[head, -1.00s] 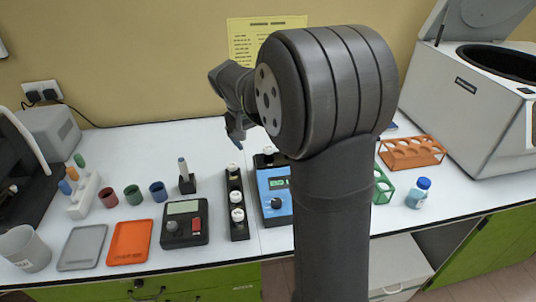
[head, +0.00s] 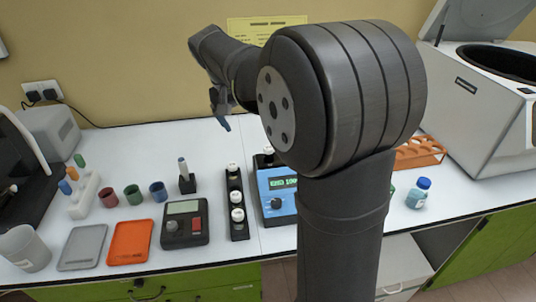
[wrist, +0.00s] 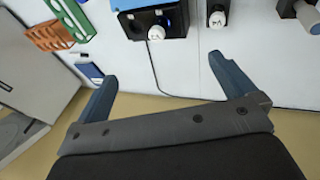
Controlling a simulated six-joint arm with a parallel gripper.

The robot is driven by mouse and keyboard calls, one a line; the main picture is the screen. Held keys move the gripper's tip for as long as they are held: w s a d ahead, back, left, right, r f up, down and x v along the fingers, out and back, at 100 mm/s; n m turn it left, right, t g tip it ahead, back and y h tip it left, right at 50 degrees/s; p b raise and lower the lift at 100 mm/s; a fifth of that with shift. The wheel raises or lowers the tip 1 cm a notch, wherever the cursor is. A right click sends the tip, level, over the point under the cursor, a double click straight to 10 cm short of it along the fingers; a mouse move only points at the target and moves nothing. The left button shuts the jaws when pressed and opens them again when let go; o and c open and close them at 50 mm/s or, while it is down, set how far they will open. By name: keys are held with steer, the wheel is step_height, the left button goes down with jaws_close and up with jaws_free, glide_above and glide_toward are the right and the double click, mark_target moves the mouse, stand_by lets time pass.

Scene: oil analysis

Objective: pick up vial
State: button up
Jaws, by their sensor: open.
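Several white-capped vials stand in a narrow black rack (head: 236,210); one is the front vial (head: 237,215). Another white-capped vial (wrist: 156,33) sits in the black holder at the end of the blue device (wrist: 130,4) in the wrist view. One more vial (wrist: 217,19) shows at the rack's end. My gripper (wrist: 161,72) is open and empty, its blue fingers wide apart, with bare wall and table edge between them. In the head view my gripper (head: 222,122) is raised above the back of the table, behind the rack and apart from every vial.
The blue device (head: 277,199) stands right of the rack, partly behind my arm. A dark meter (head: 185,223), orange tray (head: 130,243) and grey tray (head: 82,248) lie left. An orange rack (head: 420,153), blue-capped bottle (head: 418,194) and centrifuge (head: 470,100) are right.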

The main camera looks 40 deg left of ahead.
steer(key=shift+s+r, duration=0.3)
steer(key=shift+r, duration=0.35)
steer(key=c, duration=1)
